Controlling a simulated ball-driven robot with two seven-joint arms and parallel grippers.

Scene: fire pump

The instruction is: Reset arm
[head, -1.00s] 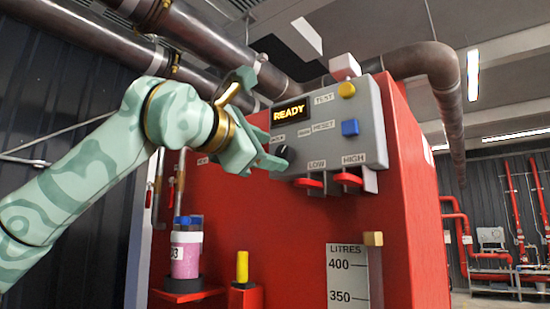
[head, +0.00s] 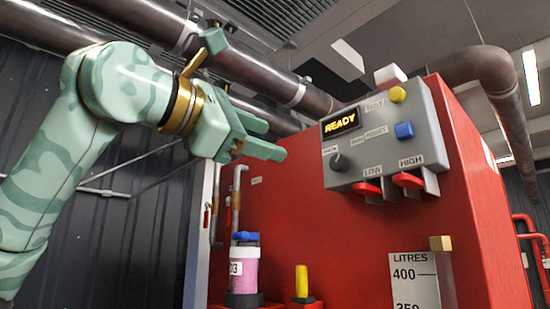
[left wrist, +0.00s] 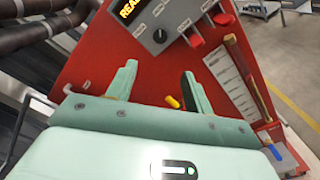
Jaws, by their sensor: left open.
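My left gripper (head: 268,138) is raised in front of the red pump cabinet (head: 290,215), to the left of the grey control panel (head: 375,140) and apart from it. In the left wrist view its two green fingers (left wrist: 158,88) are spread with nothing between them. The panel shows a lit READY display (head: 341,123), a black knob (head: 339,162), a yellow button (head: 397,94), a blue button (head: 404,130) and two red levers under LOW (head: 367,188) and HIGH (head: 408,180). The knob also shows in the left wrist view (left wrist: 159,36). My right gripper is not in view.
A pink cylinder with a blue cap (head: 244,272) and a yellow handle (head: 301,281) stand low at the cabinet's front. A LITRES gauge (head: 414,278) is at the lower right. Large brown pipes (head: 235,75) run overhead, close behind my left arm.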

